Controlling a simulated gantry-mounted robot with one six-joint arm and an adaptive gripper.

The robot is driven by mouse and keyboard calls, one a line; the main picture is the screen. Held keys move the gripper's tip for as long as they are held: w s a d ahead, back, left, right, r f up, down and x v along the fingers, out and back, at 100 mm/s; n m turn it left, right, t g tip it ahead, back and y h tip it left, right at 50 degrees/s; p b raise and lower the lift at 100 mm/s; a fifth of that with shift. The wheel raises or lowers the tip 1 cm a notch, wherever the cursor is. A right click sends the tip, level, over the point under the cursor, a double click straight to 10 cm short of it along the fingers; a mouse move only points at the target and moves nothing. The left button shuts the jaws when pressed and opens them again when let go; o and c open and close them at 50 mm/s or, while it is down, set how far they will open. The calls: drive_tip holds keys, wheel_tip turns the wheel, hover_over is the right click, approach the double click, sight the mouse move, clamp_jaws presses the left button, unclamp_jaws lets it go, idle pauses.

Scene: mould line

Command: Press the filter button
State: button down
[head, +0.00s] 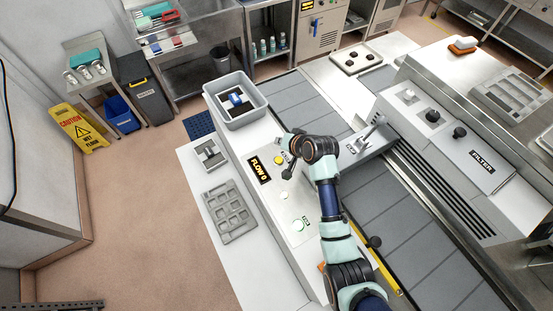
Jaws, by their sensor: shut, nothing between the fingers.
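A black plate marked FILTER (482,161) lies on the sloped grey panel at the right. I cannot make out a separate button beside this plate. A black knob (459,132) stands on the panel just up and left of it. My gripper (287,174) is shut and empty, far to the left of the plate.
A second knob (432,115) is on the sloped panel. A lever fixture (372,132) and the grey conveyor (415,225) lie between my arm and that panel. A grey bin (262,119) stands at the console's far end.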

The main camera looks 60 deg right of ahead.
drive_tip(key=b, duration=0.7)
hover_over(280, 161)
wheel_tip(280, 161, down, 7)
drive_tip(key=shift+f, duration=0.1)
drive_tip(key=shift+f+b, duration=0.35)
drive_tip(key=shift+f, duration=0.45)
drive_tip(key=shift+f, duration=0.1)
drive_tip(key=shift+f, duration=0.35)
drive_tip(key=shift+f+b, duration=0.3)
drive_tip(key=shift+f, duration=0.1)
idle(0.9)
drive_tip(key=shift+r+p, duration=0.85)
drive_tip(key=shift+p, duration=0.05)
